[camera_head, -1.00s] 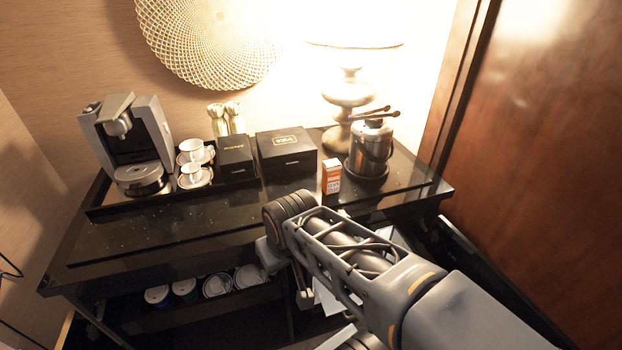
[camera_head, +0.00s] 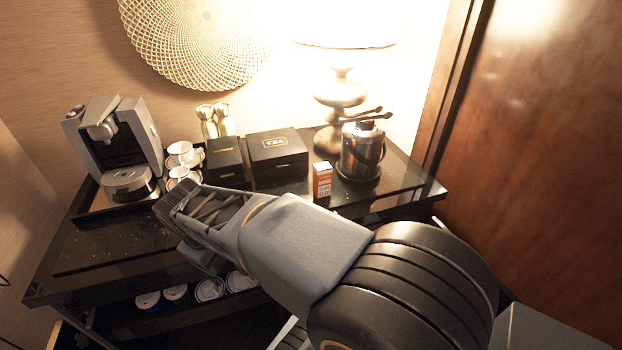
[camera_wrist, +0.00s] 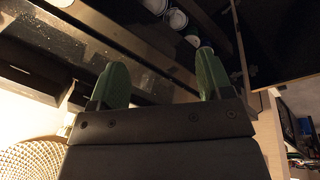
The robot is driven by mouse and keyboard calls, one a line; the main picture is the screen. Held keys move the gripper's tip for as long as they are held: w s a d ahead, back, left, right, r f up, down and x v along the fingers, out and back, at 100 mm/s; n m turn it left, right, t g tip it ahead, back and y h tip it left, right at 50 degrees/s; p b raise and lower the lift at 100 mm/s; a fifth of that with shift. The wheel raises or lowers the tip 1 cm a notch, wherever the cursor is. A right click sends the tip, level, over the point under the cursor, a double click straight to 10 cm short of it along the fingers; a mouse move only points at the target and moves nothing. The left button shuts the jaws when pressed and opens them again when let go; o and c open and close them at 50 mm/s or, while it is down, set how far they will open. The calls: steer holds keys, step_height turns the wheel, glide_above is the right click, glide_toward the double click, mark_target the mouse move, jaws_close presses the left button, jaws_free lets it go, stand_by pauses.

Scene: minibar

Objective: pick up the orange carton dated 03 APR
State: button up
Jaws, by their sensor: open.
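A small orange-and-white carton (camera_head: 322,180) stands upright on the dark table top, in front of the ice bucket and right of the black boxes in the head view. Its date is too small to read. My gripper (camera_wrist: 160,72) is open in the wrist view, with two green fingers spread and nothing between them. The carton is not in the wrist view. In the head view my arm crosses in front of the table, and its far end is left of the carton, clear of it.
A coffee machine (camera_head: 113,150), cups (camera_head: 181,154) and black boxes (camera_head: 278,155) stand at the back left. A metal ice bucket (camera_head: 362,152) and a lamp (camera_head: 338,90) stand behind the carton. Lidded containers (camera_head: 210,289) sit on a lower shelf. A wooden door (camera_head: 540,160) closes off the right.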

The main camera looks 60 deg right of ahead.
steer(key=w+d+r+n+g+h+p, duration=0.1)
steer(key=w+d+n+g+h, duration=0.1)
steer(key=d, duration=0.5)
steer(key=w+d+r+n+g+h+p, duration=0.1)
steer(key=w+d+n+g+h+p, duration=0.15)
steer(key=d, duration=0.45)
steer(key=n+g+h+p, duration=0.1)
steer(key=n+g+h, duration=0.3)
glide_toward(315, 172)
steer(key=shift+g+h, duration=0.25)
steer(key=shift+g, duration=0.2)
steer(key=x, duration=0.2)
steer(key=p+x, duration=0.1)
steer(key=x, duration=0.4)
steer(key=shift+w+d+f+p, duration=0.1)
steer(key=shift+w+f+p, duration=0.2)
steer(key=shift+w, duration=0.1)
steer(key=shift+p+x, duration=0.9)
steer(key=shift+x, duration=2.05)
steer(key=shift+f, duration=0.25)
steer(key=c, duration=1.1)
steer(key=shift+r, duration=0.15)
